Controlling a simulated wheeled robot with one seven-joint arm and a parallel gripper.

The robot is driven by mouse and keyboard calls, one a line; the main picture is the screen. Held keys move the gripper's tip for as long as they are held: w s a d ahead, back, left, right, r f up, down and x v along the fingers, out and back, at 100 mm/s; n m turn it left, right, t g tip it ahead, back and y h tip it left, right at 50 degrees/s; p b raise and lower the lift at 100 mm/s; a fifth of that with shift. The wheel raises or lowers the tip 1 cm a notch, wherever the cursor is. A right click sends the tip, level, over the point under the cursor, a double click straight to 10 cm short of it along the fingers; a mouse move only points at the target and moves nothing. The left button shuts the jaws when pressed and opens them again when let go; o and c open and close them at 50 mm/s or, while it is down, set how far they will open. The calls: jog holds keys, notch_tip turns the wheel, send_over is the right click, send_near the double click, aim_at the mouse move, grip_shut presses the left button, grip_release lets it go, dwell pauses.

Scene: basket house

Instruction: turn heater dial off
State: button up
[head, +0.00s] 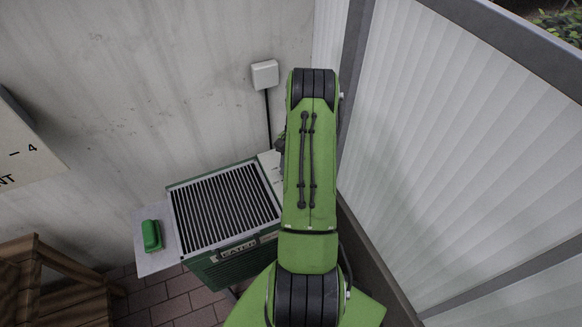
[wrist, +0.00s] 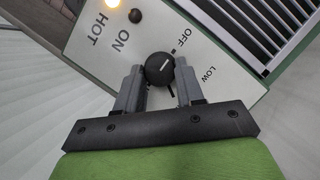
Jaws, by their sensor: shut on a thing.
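The heater (head: 225,215) is a green box with a dark slatted grille, standing against the wall in the head view. Its white control panel (wrist: 215,72) fills the upper middle of the wrist view, with the labels HOT, ON, OFF and LOW. The round black dial (wrist: 159,69) has a white pointer line and sits between my gripper's fingertips. My gripper (wrist: 160,80) is shut on the dial, one grey finger on each side. The line on the dial points up and right, roughly toward the OFF mark. In the head view my arm hides the dial and most of the panel.
A green object (head: 151,235) lies on a pale side shelf (head: 155,262) left of the heater. A wooden stand (head: 45,280) is at lower left. A white wall box (head: 264,74) with a cable is behind. A translucent panel wall (head: 460,150) closes off the right.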

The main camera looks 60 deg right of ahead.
jog(key=o, duration=1)
jog(key=shift+o, duration=0.2)
jog(key=p+v, duration=0.4)
jog(key=v, duration=1.1)
jog(key=shift+r, duration=0.4)
jog(key=shift+d, duration=0.1)
